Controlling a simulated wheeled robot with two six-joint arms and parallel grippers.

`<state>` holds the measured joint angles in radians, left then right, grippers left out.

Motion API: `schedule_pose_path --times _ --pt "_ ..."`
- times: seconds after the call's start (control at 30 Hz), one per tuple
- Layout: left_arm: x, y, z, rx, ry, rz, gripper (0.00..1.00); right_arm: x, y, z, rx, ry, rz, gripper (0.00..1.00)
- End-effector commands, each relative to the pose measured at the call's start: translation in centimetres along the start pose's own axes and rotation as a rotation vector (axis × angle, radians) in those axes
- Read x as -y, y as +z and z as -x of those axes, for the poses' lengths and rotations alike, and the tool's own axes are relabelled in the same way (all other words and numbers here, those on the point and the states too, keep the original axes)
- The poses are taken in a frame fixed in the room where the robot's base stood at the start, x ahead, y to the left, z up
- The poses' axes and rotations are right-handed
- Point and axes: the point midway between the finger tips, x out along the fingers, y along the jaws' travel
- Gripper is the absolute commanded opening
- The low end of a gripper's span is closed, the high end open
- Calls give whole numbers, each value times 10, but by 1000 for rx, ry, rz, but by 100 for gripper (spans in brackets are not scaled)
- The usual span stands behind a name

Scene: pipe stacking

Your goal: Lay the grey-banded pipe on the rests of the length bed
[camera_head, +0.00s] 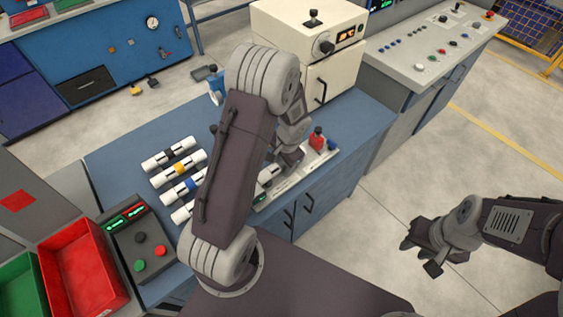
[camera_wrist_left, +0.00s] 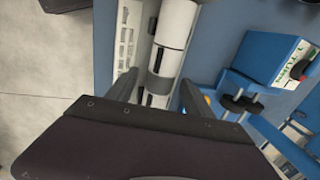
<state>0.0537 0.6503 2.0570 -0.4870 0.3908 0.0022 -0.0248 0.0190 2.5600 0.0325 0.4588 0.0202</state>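The pipe with a dark grey band (camera_wrist_left: 164,62) is white and runs lengthwise beneath my left gripper in the left wrist view. It lies along a bed with a pale marked plate (camera_wrist_left: 129,40); its contact with the rests is hidden. My left gripper (camera_wrist_left: 160,92) has its fingers spread on either side of the pipe, with gaps visible. In the head view my left gripper (camera_head: 288,158) is low over the bed, and my arm hides much of the bed and pipe. My right gripper (camera_head: 420,256) is open and empty, above the floor at the right.
Several other white pipes lie left of my arm, including black-banded (camera_head: 169,153), yellow-banded (camera_head: 178,167) and blue-banded (camera_head: 184,188) ones. A button box (camera_head: 140,246) and red bin (camera_head: 84,271) stand at the left.

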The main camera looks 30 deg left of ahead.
Motion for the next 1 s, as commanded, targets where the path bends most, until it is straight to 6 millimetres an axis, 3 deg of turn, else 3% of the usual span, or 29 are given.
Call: schedule_pose_path --times 0.13,0.3,0.5,1.0 --pt "1 -1 14 -3 -2 0 60 0 0 4 0 0 0 32" --pt "1 -1 54 -5 -2 1 60 0 -1 9 0 0 0 32" --pt "0 -1 85 -3 -1 0 60 0 -1 12 0 0 0 32" --pt "0 0 90 0 0 0 60 0 -1 12 0 0 0 32"
